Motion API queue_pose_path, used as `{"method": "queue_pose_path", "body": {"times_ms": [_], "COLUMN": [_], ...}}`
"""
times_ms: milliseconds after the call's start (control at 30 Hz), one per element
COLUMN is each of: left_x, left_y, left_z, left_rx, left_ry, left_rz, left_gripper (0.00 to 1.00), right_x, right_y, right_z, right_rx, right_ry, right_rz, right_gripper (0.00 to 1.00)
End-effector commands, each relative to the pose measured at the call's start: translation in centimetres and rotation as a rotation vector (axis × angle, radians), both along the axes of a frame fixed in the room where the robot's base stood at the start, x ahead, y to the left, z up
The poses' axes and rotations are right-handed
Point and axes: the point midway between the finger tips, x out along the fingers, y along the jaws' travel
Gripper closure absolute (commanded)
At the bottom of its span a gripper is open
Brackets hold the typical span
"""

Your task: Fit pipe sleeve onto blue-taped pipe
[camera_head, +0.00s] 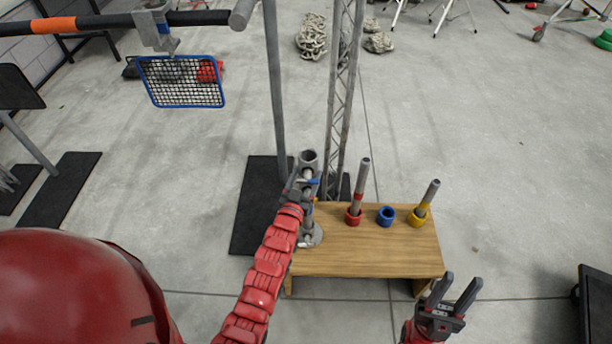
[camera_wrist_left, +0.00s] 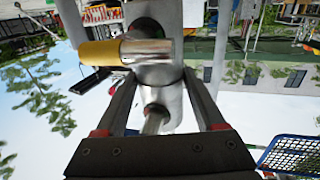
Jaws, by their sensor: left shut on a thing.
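My left gripper (camera_head: 300,184) is shut on a grey metal tube fitting, with its open round top (camera_head: 309,157) just above the fingers. In the left wrist view, the grey tube (camera_wrist_left: 152,62) lies between the two fingers. A yellow-banded metal stub (camera_wrist_left: 118,52) crosses in front of it; I cannot tell whether they are joined. A small blue band (camera_head: 314,182) shows beside the left gripper, over an upright with a round grey base (camera_head: 311,237). The arm partly hides this area, so I cannot tell how the fitting and blue-banded part meet. My right gripper (camera_head: 457,283) is open and empty.
A wooden bench (camera_head: 370,263) holds red (camera_head: 353,219), blue (camera_head: 386,214) and yellow (camera_head: 417,219) ring holders. Grey pipes stand in the red and yellow ones; the blue one is empty. A lattice pole (camera_head: 343,100) rises behind. A blue-framed mesh panel (camera_head: 182,82) hangs left.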

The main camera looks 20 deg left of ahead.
Motion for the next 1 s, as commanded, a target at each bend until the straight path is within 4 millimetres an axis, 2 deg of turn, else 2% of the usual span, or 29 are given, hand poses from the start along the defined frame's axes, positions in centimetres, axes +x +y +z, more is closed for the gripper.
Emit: {"method": "queue_pose_path", "body": {"times_ms": [567, 600, 767, 1000], "left_x": [0.04, 0.04, 0.02, -0.06], "left_y": [0.00, 0.00, 0.00, 0.00], "left_z": [-0.44, -0.46, -0.49, -0.61], "left_rx": [0.000, 0.000, 0.000, 0.000], "left_ry": [-0.003, -0.003, -0.002, 0.001], "left_rz": [0.000, 0.000, 0.000, 0.000], "left_gripper": [1.00, 0.27, 0.00, 0.00], "right_x": [0.00, -0.01, 0.00, 0.00], "right_y": [0.00, 0.00, 0.00, 0.00], "right_z": [-0.40, -0.40, -0.36, -0.40], "right_rx": [0.000, 0.000, 0.000, 0.000], "right_ry": [0.000, 0.000, 0.000, 0.000], "right_rz": [0.000, 0.000, 0.000, 0.000], "right_gripper": [0.60, 0.60, 0.60, 0.60]}}
